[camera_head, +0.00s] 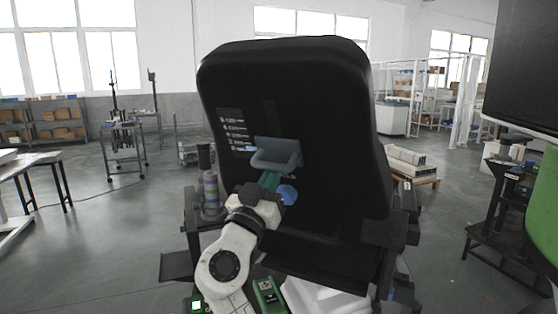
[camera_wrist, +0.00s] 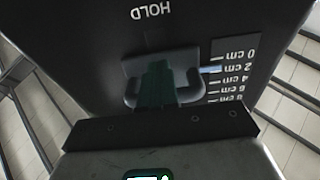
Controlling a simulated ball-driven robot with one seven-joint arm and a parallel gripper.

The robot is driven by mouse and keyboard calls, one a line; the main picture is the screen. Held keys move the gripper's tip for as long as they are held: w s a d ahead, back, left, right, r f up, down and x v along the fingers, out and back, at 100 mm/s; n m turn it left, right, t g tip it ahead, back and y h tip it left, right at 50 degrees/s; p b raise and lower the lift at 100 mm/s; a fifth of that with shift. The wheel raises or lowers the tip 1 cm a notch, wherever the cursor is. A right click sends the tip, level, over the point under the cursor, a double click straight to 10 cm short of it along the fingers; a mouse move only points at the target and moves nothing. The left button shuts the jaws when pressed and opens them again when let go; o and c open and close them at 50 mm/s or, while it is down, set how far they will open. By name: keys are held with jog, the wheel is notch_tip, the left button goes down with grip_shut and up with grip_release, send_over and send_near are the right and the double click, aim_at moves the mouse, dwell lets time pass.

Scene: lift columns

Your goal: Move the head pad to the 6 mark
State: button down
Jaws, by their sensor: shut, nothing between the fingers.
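The head pad (camera_head: 330,110) is a large black padded panel in front of me. A grey U-shaped handle (camera_head: 277,155) sits on its back; the handle also shows in the wrist view (camera_wrist: 130,85). Beside it is a scale (camera_wrist: 235,78) in cm, upside down in the wrist view, with 0, 2, 4, 6 and 8 marks. A blue pointer (camera_wrist: 211,70) is beside the 2 cm mark. My gripper (camera_head: 270,179) is shut and empty, its green fingertips at the handle, in its middle in the wrist view (camera_wrist: 157,72). I cannot tell whether they touch it.
A round blue button (camera_head: 287,194) sits on the panel below the handle, right of my gripper. The word HOLD (camera_wrist: 152,13) is printed on the panel. A dark side bracket with a grey ribbed cylinder (camera_head: 211,190) stands left of my arm. Open floor lies farther left.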

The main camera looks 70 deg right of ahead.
jog(key=shift+a+r+p, duration=0.3)
jog(key=shift+a+r, duration=0.05)
jog(key=shift+r, duration=0.35)
jog(key=shift+a+r+p, duration=0.3)
jog(key=shift+a+r, duration=0.1)
jog(key=shift+r, duration=0.35)
jog(key=shift+a+r+p, duration=0.3)
jog(key=shift+a+r, duration=0.05)
jog(key=shift+r, duration=0.35)
dwell(1.2)
jog(key=shift+d+f+b, duration=0.4)
jog(key=shift+f+b, duration=0.35)
jog(key=shift+b, duration=0.4)
jog(key=b, duration=0.6)
send_near(269, 165)
jog(key=shift+d+r, duration=0.25)
jog(key=shift+d, duration=0.2)
dwell(1.0)
